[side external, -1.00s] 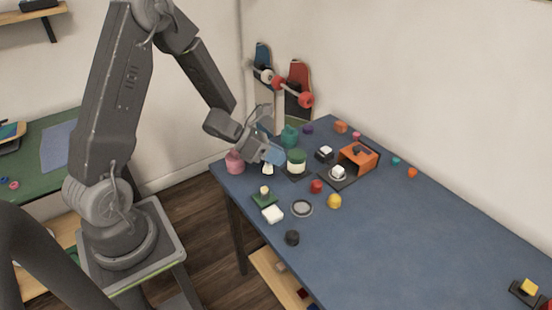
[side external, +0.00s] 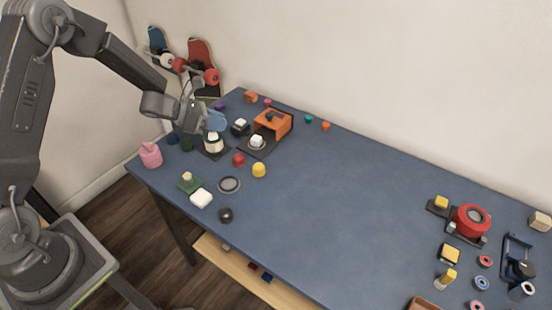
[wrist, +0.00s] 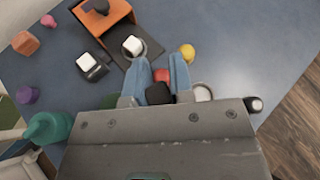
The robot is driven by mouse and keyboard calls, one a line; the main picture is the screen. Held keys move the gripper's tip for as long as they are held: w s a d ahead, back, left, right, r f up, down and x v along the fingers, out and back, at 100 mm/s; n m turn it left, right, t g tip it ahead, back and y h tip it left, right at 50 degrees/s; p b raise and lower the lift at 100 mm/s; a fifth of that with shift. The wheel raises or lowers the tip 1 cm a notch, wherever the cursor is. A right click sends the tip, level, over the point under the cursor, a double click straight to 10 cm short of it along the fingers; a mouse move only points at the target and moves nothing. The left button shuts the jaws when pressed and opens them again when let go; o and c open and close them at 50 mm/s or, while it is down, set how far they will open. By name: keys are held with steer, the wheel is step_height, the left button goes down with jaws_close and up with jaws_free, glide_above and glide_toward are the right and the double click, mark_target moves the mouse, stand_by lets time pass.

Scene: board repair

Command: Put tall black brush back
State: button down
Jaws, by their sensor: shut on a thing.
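My gripper (side external: 216,126) has pale blue fingers and points down at the far left part of the blue table. It is shut on a dark thing, taken as the black brush (wrist: 158,93), which shows between the fingers in the wrist view. Right below the fingertips, a pale round piece with a dark band (side external: 213,145) stands at a dark square mat (side external: 218,156). The fingers overlap it in the side view. I cannot tell whether the brush touches it or is above it. The brush's lower end is hidden in both views.
Close to the right stand a black block with a white top (side external: 240,127) and an orange box (side external: 273,122). A red piece (side external: 239,160), yellow piece (side external: 259,170) and grey ring (side external: 229,184) lie in front. A pink jar (side external: 150,155) stands left. The table's middle is clear.

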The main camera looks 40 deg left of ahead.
steer(key=w+d+m+h, duration=0.1)
steer(key=w+d+m, duration=0.2)
steer(key=w, duration=0.6)
steer(key=w+d+f, duration=0.1)
steer(key=d+f, duration=0.1)
steer(key=d, duration=0.1)
steer(key=w+d+f, duration=0.1)
steer(key=d+f, duration=0.2)
steer(key=d, duration=0.1)
steer(key=w+d+f, duration=0.2)
steer(key=d, duration=0.1)
steer(key=shift+d+f, duration=0.35)
steer(key=shift+d, duration=0.05)
steer(key=shift+f, duration=1.9)
steer(key=shift+f, duration=0.1)
steer(key=c, duration=1)
jaws_free()
steer(key=shift+s+a, duration=0.1)
steer(key=shift+a, duration=0.05)
steer(key=v, duration=1.1)
steer(key=shift+s+a+r, duration=0.25)
